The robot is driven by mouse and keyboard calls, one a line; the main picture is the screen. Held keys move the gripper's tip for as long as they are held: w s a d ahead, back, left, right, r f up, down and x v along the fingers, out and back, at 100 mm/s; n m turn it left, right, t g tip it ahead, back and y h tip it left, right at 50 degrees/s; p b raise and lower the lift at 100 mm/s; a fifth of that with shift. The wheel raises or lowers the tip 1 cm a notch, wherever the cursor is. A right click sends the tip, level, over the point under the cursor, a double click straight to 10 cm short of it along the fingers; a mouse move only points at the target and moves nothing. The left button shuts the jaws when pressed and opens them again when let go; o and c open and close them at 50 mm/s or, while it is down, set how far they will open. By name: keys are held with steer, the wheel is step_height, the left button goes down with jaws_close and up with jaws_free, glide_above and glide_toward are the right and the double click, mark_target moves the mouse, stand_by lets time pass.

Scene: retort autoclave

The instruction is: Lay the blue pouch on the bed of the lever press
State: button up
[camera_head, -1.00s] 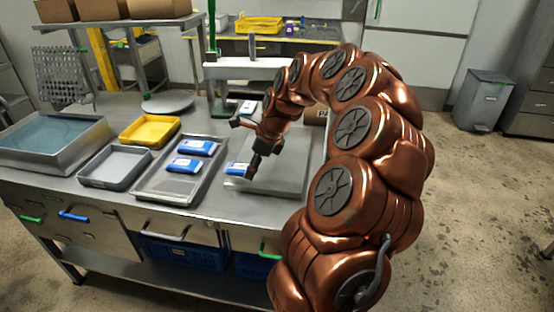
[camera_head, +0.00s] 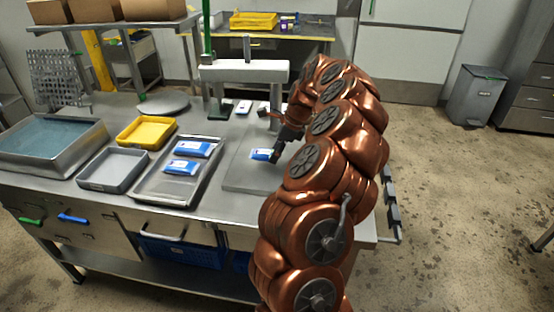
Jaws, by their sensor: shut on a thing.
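A blue pouch with a white label (camera_head: 261,154) is at the tips of my gripper (camera_head: 276,153). My gripper is shut on it, and its fingers hide the pouch's right end. The pouch is over a flat grey plate (camera_head: 238,178) on the steel table; I cannot tell whether it touches the plate. The lever press (camera_head: 243,71), with a pale crossbeam and an upright lever, stands behind the plate. A small white and blue item (camera_head: 243,107) lies beneath the crossbeam. Two more blue pouches, one behind (camera_head: 193,149) and one in front (camera_head: 181,167), lie in a steel tray (camera_head: 165,198).
A grey tray (camera_head: 112,187), a yellow tray (camera_head: 146,145) and a large basin with bluish contents (camera_head: 48,136) stand to the left. A round metal disc (camera_head: 163,102) lies behind the trays. My arm covers the table's right side. The plate's front part is clear.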

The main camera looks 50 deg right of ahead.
mark_target(277, 168)
steer(key=shift+d, duration=0.15)
step_height(277, 168, down, 3)
steer(key=shift+r+p, duration=0.1)
steer(key=shift+p, duration=0.6)
steer(key=shift+f, duration=0.4)
steer(key=shift+f, duration=0.1)
steer(key=o, duration=1.2)
steer(key=shift+o, duration=0.2)
